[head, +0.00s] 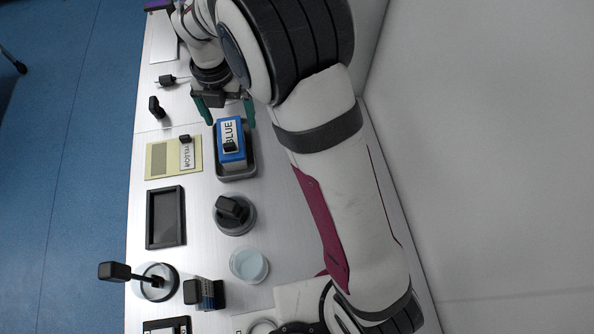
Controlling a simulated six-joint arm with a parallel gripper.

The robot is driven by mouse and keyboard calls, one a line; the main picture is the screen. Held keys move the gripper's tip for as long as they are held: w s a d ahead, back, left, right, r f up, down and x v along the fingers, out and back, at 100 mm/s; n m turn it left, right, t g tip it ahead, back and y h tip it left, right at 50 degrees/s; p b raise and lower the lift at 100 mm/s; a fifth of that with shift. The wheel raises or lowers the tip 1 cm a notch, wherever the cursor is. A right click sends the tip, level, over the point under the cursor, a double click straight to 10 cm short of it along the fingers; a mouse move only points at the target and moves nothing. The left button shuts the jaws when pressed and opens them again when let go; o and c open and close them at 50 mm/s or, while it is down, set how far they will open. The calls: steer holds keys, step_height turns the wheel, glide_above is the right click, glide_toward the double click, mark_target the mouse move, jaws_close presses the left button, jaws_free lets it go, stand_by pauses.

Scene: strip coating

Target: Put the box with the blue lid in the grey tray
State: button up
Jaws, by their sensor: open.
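My gripper (227,115) has green fingers and is just beyond the label end of the box. Its fingers are spread apart, one to each side of that end, with nothing seen held between them. Whether a finger touches the box or tray cannot be told. The box's underside is hidden.
An empty dark rectangular tray (165,217) lies nearer, on the left. A yellow plate (159,160) with a "YELLOW" label lies left of the box. A round dish with a black-handled item (233,212) and a clear dish (249,265) stand nearer. A wall (480,150) bounds the right.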

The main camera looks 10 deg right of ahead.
steer(key=s+d+r+m, duration=0.7)
steer(key=s+m, duration=0.1)
steer(key=m, duration=0.5)
steer(key=s+d+m+y, duration=0.1)
steer(key=s+d+m, duration=0.1)
steer(key=s+m, duration=0.7)
steer(key=s+d+r+m, duration=0.1)
steer(key=s+d+m, duration=0.2)
steer(key=s+m, duration=0.6)
steer(key=m, duration=0.7)
steer(key=shift+s+d+r+m+y, duration=0.2)
steer(key=shift+s+r+m+y, duration=0.1)
steer(key=shift+s+y, duration=0.1)
